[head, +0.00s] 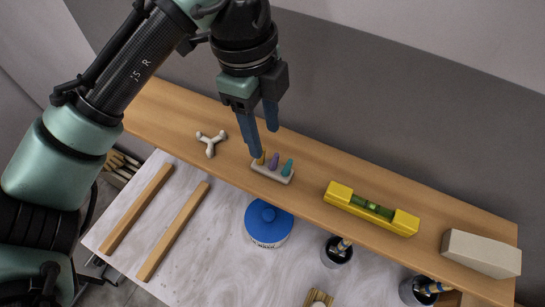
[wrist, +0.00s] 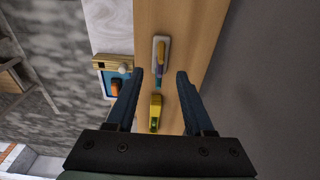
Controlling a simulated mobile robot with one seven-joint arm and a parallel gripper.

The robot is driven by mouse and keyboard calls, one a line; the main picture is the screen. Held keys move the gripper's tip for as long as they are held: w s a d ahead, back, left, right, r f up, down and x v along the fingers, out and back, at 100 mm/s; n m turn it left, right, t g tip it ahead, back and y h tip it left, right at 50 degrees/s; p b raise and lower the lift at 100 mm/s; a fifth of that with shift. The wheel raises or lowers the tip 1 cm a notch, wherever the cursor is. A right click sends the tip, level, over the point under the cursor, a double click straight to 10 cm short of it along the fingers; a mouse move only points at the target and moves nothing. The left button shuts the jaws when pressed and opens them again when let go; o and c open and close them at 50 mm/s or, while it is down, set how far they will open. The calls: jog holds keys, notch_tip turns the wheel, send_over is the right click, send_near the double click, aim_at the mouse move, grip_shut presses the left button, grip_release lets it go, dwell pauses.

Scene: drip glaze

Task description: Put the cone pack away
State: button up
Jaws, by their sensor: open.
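The cone pack (head: 271,173) is a small pale base with yellow, purple and teal cones standing in a row. It sits on the wooden shelf (head: 311,158). My gripper (head: 264,142) is open above the shelf, with one blue finger over the yellow-cone end of the pack in the head view. In the wrist view the pack (wrist: 161,43) lies just beyond the two open fingertips (wrist: 160,72), and nothing is held between them. The head view does not show clearly whether the finger touches the pack.
On the shelf, a white three-armed piece (head: 211,143) is left of the pack; a yellow level (head: 371,208) and beige block (head: 481,253) are right. Below are two wooden bars (head: 173,231), a blue-lidded jar (head: 268,223) and brush cups (head: 335,253). A grey wall (head: 400,110) rises behind.

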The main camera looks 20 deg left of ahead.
aim_at(272, 152)
jog(key=shift+d+f+p, duration=0.25)
jog(key=shift+f, duration=0.6)
jog(key=shift+d+f+p, duration=0.25)
jog(key=shift+f+p, duration=0.05)
jog(key=shift+f, duration=0.6)
jog(key=shift+d+f+p, duration=0.25)
jog(key=shift+f, duration=1)
grip_shut()
